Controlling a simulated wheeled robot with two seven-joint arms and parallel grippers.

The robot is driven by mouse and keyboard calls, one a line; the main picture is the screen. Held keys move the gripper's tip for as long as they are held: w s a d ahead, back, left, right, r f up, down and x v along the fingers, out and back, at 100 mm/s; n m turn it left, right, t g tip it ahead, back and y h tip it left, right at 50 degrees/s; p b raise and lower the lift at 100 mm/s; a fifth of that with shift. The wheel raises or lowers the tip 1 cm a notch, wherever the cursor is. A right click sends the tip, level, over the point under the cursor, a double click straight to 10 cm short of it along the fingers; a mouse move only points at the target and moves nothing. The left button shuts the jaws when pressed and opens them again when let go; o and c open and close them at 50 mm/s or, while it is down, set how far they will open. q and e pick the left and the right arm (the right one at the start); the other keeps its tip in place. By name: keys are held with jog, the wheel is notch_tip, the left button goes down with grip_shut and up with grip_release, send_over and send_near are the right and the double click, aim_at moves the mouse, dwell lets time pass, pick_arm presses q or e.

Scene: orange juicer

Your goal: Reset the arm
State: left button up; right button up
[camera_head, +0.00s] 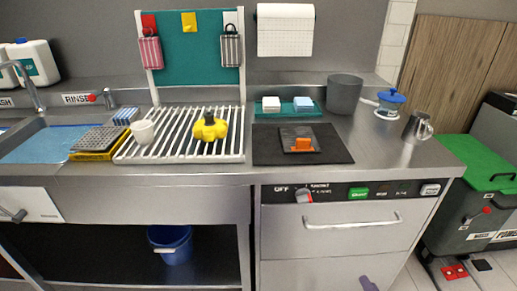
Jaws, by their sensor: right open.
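A small purple-grey part of my right gripper (369,284) shows at the bottom edge, in front of the dishwasher's lower door. Most of it is cut off by the picture edge. It is open, and no object shows at it. It is apart from the counter and everything on it. My left gripper is not in view.
The steel counter (205,174) holds a drying rack (128,150) with a white cup (143,132) and a yellow item (210,126). A black mat (335,152) bears an orange item (303,144). A grey container (344,93) and metal pitcher (415,128) stand right.

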jog(key=s+d+f+n+g+h, duration=0.2)
jog(key=s+d+f+n+g, duration=0.25)
jog(key=s+d+f, duration=0.4)
jog(key=s+d+f+n+g+h, duration=0.25)
jog(key=s+d+f+g, duration=0.25)
jog(key=f, duration=0.6)
jog(key=s+d+f+n+g+h, duration=0.25)
jog(key=s+d+g, duration=0.2)
jog(key=s, duration=0.55)
jog(key=s+d+f+n+g+h, duration=0.15)
jog(key=s+d+n+g, duration=0.35)
jog(key=s, duration=0.6)
jog(key=s+a+f+m+y, duration=0.1)
jog(key=a+f+y, duration=0.1)
jog(key=a, duration=1)
jog(key=s+a+f+m+t+y, duration=0.1)
jog(key=a+f+m+y, duration=0.1)
jog(key=a, duration=1)
notch_tip(320, 180, down, 3)
jog(key=shift+s+r+y, duration=0.15)
jog(key=shift+s+y, duration=0.25)
jog(key=shift+y, duration=0.05)
jog(key=shift+a, duration=0.1)
